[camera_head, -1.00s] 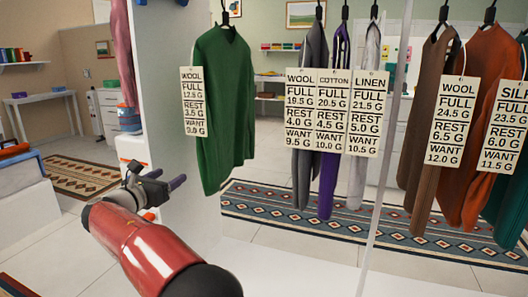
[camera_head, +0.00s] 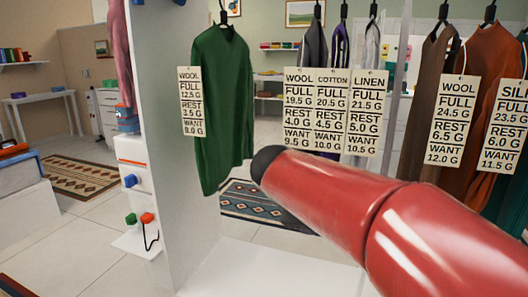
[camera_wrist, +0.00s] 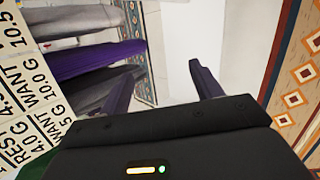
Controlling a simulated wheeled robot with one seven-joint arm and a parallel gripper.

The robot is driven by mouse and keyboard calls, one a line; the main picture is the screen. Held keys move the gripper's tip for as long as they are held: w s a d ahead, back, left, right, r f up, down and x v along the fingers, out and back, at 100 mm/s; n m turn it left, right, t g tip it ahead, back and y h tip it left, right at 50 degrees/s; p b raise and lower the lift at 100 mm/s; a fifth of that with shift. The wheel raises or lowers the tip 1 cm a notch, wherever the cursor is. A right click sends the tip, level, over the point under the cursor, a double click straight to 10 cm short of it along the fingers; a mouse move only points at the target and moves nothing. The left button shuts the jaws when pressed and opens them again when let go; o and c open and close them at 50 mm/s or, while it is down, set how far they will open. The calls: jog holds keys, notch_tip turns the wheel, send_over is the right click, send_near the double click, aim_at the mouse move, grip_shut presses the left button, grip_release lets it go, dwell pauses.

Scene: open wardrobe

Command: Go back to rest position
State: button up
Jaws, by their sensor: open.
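My gripper (camera_wrist: 167,60) shows only in the wrist view, with its two dark fingers spread apart and nothing between them. In the head view my red arm crosses the lower right, and the gripper itself cannot be seen there. A green wool sweater (camera_head: 222,110) hangs at the left of the wardrobe, with a tag (camera_head: 191,101) on it. In the wrist view a purple garment (camera_wrist: 95,62) and paper tags (camera_wrist: 25,100) lie to the left of the fingers, close to the left one; I cannot tell whether they touch.
Brown (camera_head: 432,90) and orange (camera_head: 485,95) garments hang at the right, near my arm. The white wardrobe panel (camera_head: 180,190) stands at the left. Beyond it a white shelf unit (camera_head: 133,160) carries small colored blocks. A patterned rug (camera_head: 255,205) lies on the floor behind.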

jog(key=s+d+f+m+y, duration=0.1)
jog(key=s+d+f+m, duration=0.1)
jog(key=s, duration=0.5)
jog(key=s+d+f+m+g+y, duration=0.1)
jog(key=s+f+m+y, duration=0.1)
jog(key=s+f+m, duration=0.3)
jog(key=s+d+f+m+y, duration=0.2)
jog(key=s+m, duration=0.5)
jog(key=s, duration=0.4)
jog(key=shift+s+d+f, duration=0.25)
jog(key=shift+d+f, duration=0.05)
jog(key=shift+f, duration=0.4)
